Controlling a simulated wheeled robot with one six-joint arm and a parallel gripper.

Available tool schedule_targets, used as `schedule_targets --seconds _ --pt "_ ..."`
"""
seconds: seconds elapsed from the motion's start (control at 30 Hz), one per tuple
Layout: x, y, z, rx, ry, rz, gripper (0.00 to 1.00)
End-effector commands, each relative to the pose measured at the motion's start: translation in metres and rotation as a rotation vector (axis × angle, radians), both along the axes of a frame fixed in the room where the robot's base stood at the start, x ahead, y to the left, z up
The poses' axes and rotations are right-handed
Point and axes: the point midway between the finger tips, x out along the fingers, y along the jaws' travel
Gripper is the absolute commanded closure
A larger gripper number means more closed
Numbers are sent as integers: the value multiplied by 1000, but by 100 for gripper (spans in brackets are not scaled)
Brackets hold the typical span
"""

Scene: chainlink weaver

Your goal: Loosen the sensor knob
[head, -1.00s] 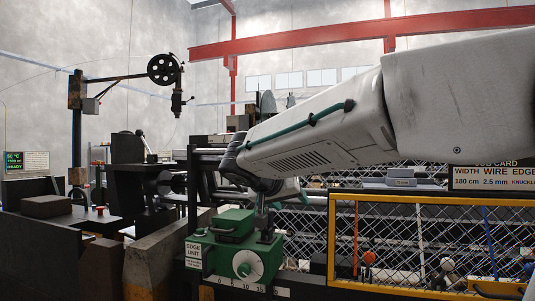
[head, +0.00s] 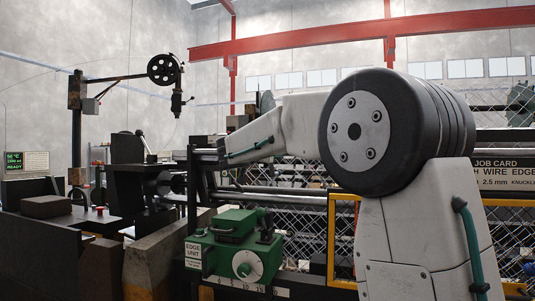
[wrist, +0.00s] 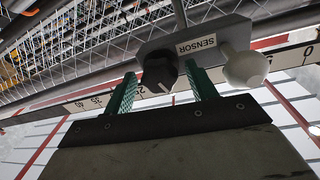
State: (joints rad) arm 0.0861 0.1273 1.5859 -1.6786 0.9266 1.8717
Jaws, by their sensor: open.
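In the wrist view, a grey block labelled SENSOR (wrist: 207,33) carries a black knob (wrist: 158,67) with a white mark on its face. A white ball handle (wrist: 246,67) sticks out at the block's right. My gripper (wrist: 161,74) is open, with one green ridged finger on each side of the black knob. The right finger looks very close to the knob, and a small gap shows at the left. I cannot tell whether either touches it. In the head view my gripper and the sensor are hidden.
A numbered scale bar (wrist: 95,101) runs behind the sensor block, with wire mesh (wrist: 105,25) beyond. In the head view, a green edge unit (head: 222,252) with a white dial stands below my forearm, and a yellow-framed guard (head: 331,235) stands right of it.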

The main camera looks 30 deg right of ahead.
Motion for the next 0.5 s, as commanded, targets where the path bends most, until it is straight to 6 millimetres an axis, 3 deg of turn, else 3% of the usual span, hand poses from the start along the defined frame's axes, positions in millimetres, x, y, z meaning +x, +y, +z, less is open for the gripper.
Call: schedule_targets --seconds 0.3,0.43,0.5 --pt "1 -4 0 0 0 -1 46" --pt "1 -4 0 0 0 -1 82" --pt "1 -4 0 0 0 -1 87"
